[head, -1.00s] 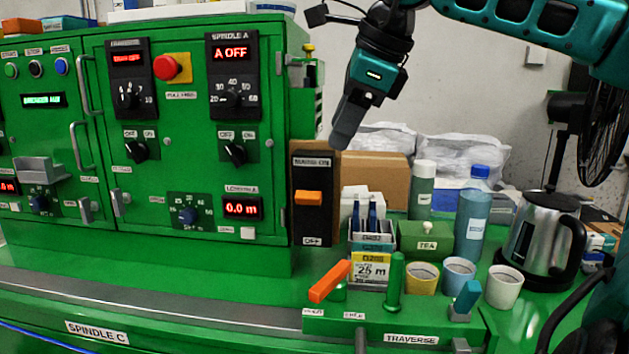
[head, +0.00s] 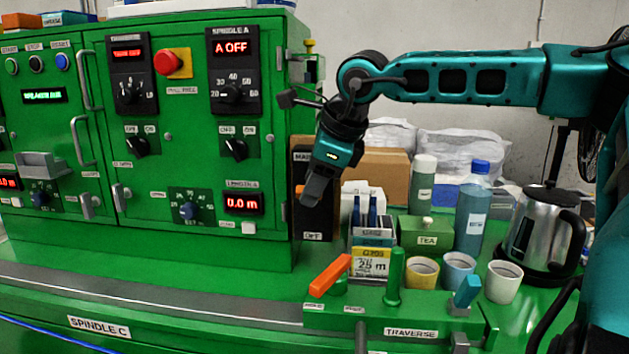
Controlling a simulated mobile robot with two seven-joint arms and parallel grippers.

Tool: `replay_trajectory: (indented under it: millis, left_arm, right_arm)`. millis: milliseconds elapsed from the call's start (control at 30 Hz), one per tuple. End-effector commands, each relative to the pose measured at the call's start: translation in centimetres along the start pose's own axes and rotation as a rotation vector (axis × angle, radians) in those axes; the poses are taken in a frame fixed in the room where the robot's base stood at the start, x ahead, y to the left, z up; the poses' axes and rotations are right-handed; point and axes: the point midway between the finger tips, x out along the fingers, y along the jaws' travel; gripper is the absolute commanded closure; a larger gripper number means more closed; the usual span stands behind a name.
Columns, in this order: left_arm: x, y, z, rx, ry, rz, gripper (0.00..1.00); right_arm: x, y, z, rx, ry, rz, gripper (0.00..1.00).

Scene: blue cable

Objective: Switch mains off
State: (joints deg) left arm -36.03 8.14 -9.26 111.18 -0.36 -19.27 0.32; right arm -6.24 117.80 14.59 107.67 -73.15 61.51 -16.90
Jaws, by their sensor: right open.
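The mains switch is a tall black panel (head: 314,224) on the right side of the green cabinet. Its OFF label (head: 313,237) shows at the bottom, and its upper label is partly covered. My right gripper (head: 311,196) is open and points down in front of the panel, at the height of the orange handle. It hides most of that handle, so I cannot tell whether they touch. My left gripper is not in view.
The green cabinet (head: 200,240) with dials and a red stop button (head: 167,63) stands left. Below the switch, an orange lever (head: 330,275) and a green post (head: 394,277) rise from the bench. Cups, bottles and a kettle (head: 540,240) crowd the right.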

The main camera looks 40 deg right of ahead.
Motion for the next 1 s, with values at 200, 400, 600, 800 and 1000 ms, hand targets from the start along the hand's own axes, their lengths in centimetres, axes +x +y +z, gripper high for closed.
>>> replay_trajectory:
  millis: [200,400,600,800,1000]
  left_arm:
    - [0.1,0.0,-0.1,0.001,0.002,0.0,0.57]
    - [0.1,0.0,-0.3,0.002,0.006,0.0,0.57]
    - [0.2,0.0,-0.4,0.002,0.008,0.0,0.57]
    - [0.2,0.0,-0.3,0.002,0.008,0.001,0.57]
    - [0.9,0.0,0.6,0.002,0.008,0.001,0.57]
  right_arm:
    - [0.0,0.0,0.0,0.0,0.0,-0.001,0.58]
    - [-0.1,0.0,0.0,0.0,0.0,-0.001,0.78]
    - [0.0,0.0,0.0,0.0,0.0,0.0,0.97]
    - [0.0,0.1,0.0,0.0,0.0,0.001,1.0]
    - [0.4,0.4,-0.2,-0.01,0.0,-0.021,1.0]
